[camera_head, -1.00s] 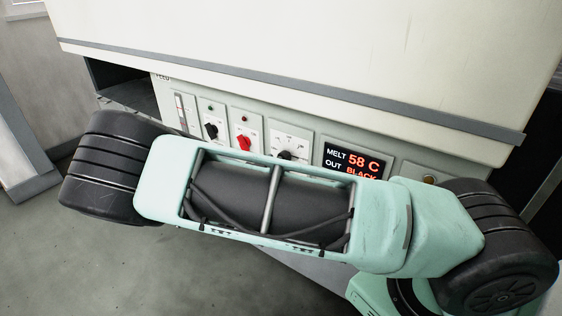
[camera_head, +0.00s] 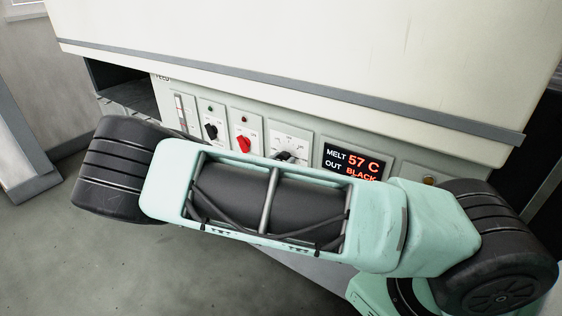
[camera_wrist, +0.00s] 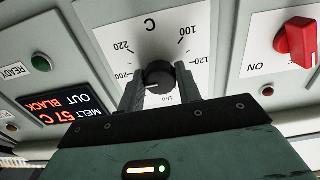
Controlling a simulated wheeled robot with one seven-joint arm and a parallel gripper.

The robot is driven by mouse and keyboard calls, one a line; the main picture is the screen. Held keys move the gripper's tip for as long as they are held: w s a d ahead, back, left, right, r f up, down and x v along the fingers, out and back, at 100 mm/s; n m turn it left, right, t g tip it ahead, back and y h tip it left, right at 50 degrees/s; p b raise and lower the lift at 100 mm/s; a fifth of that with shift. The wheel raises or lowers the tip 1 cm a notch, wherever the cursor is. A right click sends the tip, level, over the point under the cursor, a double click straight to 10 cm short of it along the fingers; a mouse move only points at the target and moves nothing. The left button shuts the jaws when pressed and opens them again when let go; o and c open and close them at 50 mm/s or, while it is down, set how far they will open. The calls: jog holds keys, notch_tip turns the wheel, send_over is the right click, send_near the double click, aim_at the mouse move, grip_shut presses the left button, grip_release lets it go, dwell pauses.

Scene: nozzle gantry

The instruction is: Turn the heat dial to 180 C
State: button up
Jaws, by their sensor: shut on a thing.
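The heat dial is a round black knob (camera_wrist: 158,76) on a white scale plate (camera_wrist: 152,38) marked in C, seen upside down in the wrist view. The numbers 220 and 200 show at left, 100 and 120 at right, and 160 partly hidden below. My gripper (camera_wrist: 159,84) has its two fingers on either side of the knob, shut on it. A small pale mark shows on the knob's lower left; its exact reading is unclear. In the head view the dial (camera_head: 286,154) shows above my arm, which hides my gripper.
The display (camera_head: 354,162) reads MELT 57 C, OUT BLACK; it also shows in the wrist view (camera_wrist: 55,110). A red switch (camera_head: 242,143) and a black switch (camera_head: 212,130) sit left of the dial. A green READY lamp (camera_wrist: 42,62) is beyond the display.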

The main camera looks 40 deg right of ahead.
jog(key=shift+n+p, duration=2.05)
jog(key=shift+n, duration=2.15)
jog(key=o, duration=1)
jog(key=shift+a, duration=0.1)
jog(key=v, duration=1.7)
